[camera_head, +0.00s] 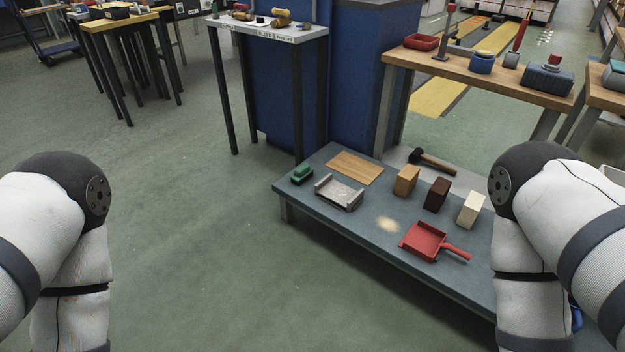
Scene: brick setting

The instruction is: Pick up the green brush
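The green brush (302,174) is a small green block-like thing near the far left corner of a low blue-grey table (312,211). It lies just left of a grey metal tray-like holder (339,193) and seems apart from it. Both my arms show only as white and grey links at the left and right edges of the head view. Neither gripper is in the picture. The brush is well to the right of my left arm and to the left of my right arm.
On the low table are a wooden board (355,168), three blocks in tan (406,181), dark brown (437,194) and cream (471,209), a red dustpan (424,241) and a black-headed mallet (432,161). A blue pillar (362,75) stands behind. Floor left of the table is clear.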

